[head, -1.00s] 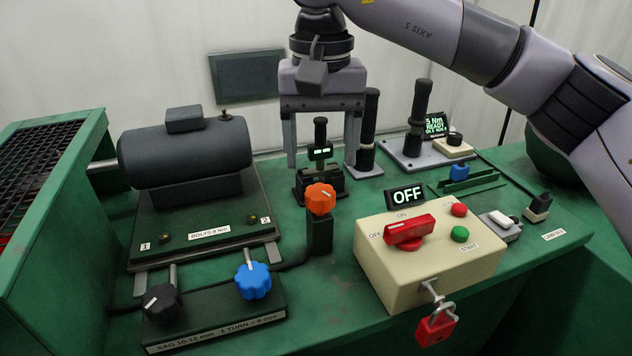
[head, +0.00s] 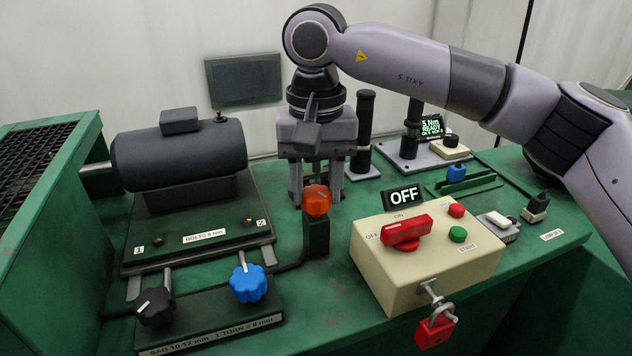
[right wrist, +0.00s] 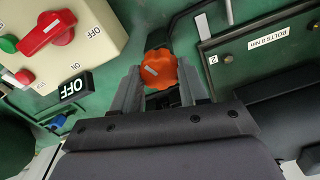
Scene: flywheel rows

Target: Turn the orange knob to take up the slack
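The orange knob (head: 317,200) sits on top of a short black post (head: 316,238) between the motor base and the cream switch box. My right gripper (head: 316,196) points down just behind the knob in the head view, one finger to each side of it. In the right wrist view the orange knob (right wrist: 159,69) lies between the two fingertips (right wrist: 158,78). A narrow gap seems to show on each side, so the fingers look partly open and not clamped on it; contact is hard to judge. My left gripper is not in view.
The cream switch box (head: 385,272) with a red switch, an OFF display (head: 403,196) and a red padlock (head: 434,331) stands close on the right. The motor (head: 180,152) is left. Blue (head: 248,283) and black (head: 155,306) knobs are front left.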

